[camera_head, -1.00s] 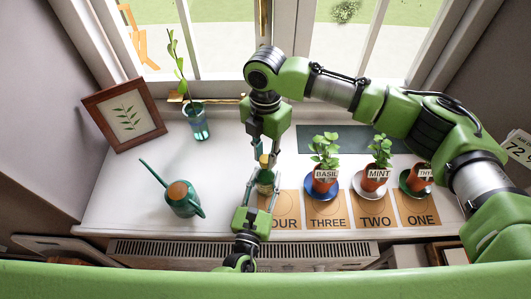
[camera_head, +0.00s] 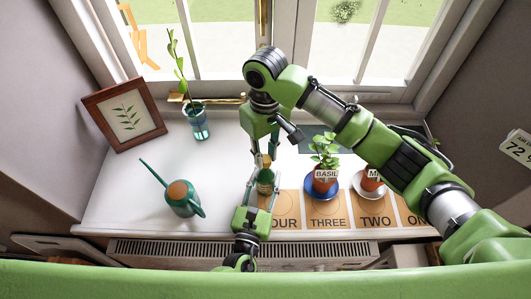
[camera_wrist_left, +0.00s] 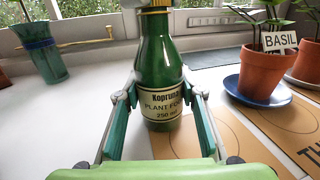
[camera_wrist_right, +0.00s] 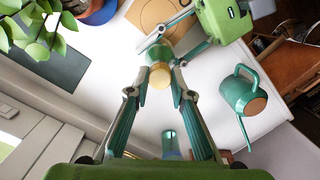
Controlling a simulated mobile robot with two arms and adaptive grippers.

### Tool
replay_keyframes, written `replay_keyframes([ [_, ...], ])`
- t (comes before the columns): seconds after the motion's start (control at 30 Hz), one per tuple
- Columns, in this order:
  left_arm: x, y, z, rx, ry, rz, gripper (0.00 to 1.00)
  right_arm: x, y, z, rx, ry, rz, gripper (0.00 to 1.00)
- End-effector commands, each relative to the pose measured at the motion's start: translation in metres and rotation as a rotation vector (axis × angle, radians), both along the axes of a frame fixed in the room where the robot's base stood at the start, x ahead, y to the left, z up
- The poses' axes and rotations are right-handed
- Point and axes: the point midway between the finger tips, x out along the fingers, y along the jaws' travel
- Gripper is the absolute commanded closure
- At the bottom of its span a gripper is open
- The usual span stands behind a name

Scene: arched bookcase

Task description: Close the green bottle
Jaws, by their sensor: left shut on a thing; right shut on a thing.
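The green bottle (camera_wrist_left: 158,75), labelled plant food, stands upright on the sill. It also shows in the head view (camera_head: 265,185). My left gripper (camera_wrist_left: 157,105) is shut on the bottle's body, one finger on each side. My right gripper (camera_wrist_right: 160,85) comes from above and is shut on the yellowish cap (camera_wrist_right: 160,75) at the bottle's top. In the left wrist view the cap is cut off by the top edge. Whether the cap is fully seated is not clear.
A basil pot (camera_head: 325,182) on a blue saucer stands right of the bottle on numbered mats. A green watering can (camera_head: 181,198) stands left. A glass with a cutting (camera_head: 197,122) and a picture frame (camera_head: 125,117) are at the back left.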

Motion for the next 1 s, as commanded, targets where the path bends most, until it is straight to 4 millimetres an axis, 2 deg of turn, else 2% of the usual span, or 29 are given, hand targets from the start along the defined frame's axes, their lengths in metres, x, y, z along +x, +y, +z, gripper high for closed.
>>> replay_keyframes([
  [0.17, -0.001, -0.001, 0.001, 0.001, -0.001, -0.002, 1.00, 0.001, 0.000, 0.001, 0.000, -0.002, -0.020, 1.00],
  [0.2, -0.001, -0.001, 0.001, 0.001, -0.001, -0.002, 1.00, 0.001, 0.000, 0.001, 0.000, -0.002, -0.020, 0.69],
  [0.23, -0.001, -0.001, 0.001, 0.001, -0.001, -0.002, 1.00, 0.001, 0.000, 0.001, -0.001, -0.003, -0.019, 0.62],
  [0.63, 0.000, -0.001, 0.001, 0.000, -0.001, -0.001, 1.00, 0.001, 0.000, 0.004, 0.000, -0.003, -0.017, 0.62],
  [1.0, 0.000, 0.000, 0.000, 0.000, -0.001, 0.000, 1.00, 0.004, 0.000, 0.045, 0.001, -0.002, -0.015, 0.62],
])
